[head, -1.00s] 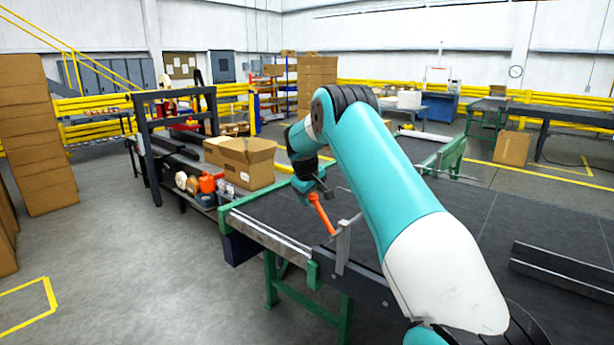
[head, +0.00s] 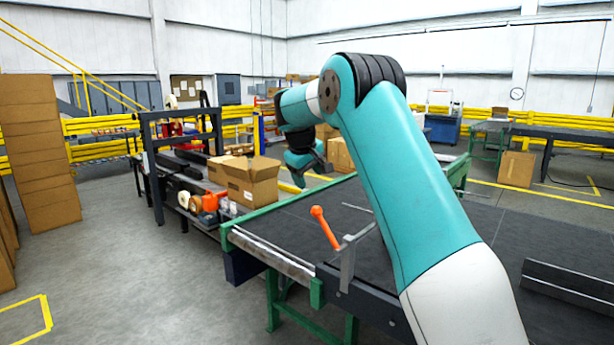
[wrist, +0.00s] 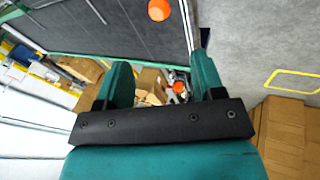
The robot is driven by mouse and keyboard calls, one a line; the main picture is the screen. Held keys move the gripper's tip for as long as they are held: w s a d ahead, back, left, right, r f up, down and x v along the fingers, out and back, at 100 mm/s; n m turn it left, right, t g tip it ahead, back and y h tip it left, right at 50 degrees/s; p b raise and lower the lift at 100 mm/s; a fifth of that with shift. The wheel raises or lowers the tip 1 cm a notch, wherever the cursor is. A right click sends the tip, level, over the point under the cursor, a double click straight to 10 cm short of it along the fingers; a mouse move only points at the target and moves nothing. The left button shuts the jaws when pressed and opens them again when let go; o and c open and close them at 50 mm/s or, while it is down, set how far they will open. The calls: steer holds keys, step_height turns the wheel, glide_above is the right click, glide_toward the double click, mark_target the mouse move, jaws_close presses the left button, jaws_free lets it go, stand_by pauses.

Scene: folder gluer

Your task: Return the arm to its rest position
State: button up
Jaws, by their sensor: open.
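My gripper (head: 318,166) hangs at the end of my raised teal arm, above the far side of the dark conveyor table in the head view. In the wrist view my gripper (wrist: 160,85) shows two teal fingers spread apart with nothing between them. An orange-handled lever (head: 325,228) stands tilted at the table's near edge, apart from my gripper. Its round orange knob (wrist: 159,10) shows at the top of the wrist view.
The green-framed conveyor table (head: 290,222) lies below my arm. An open cardboard box (head: 252,182) stands on a bench beyond its left end. Stacked cartons (head: 40,150) stand at the far left. The grey floor (head: 130,270) at left is clear.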

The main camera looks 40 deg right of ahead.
steer(key=s+a+n+y+b, duration=0.15)
steer(key=s+a, duration=0.35)
steer(key=a, duration=0.7)
steer(key=s+a+n+y, duration=0.3)
steer(key=s+a, duration=0.1)
steer(key=a, duration=0.9)
steer(key=s+a+f+y, duration=0.1)
steer(key=s+a+f, duration=0.1)
steer(key=s+a, duration=0.3)
steer(key=s+a+f+n+g+y+b, duration=0.1)
steer(key=s+a, duration=0.4)
steer(key=s, duration=0.8)
steer(key=s+a+f+n+g+y, duration=0.1)
steer(key=s+a+f+y, duration=0.1)
steer(key=s+a, duration=0.4)
steer(key=s+f, duration=0.1)
steer(key=s, duration=0.1)
steer(key=shift+s+b, duration=0.35)
steer(key=shift+s, duration=0.05)
steer(key=shift+a+n, duration=0.1)
steer(key=shift+n, duration=0.15)
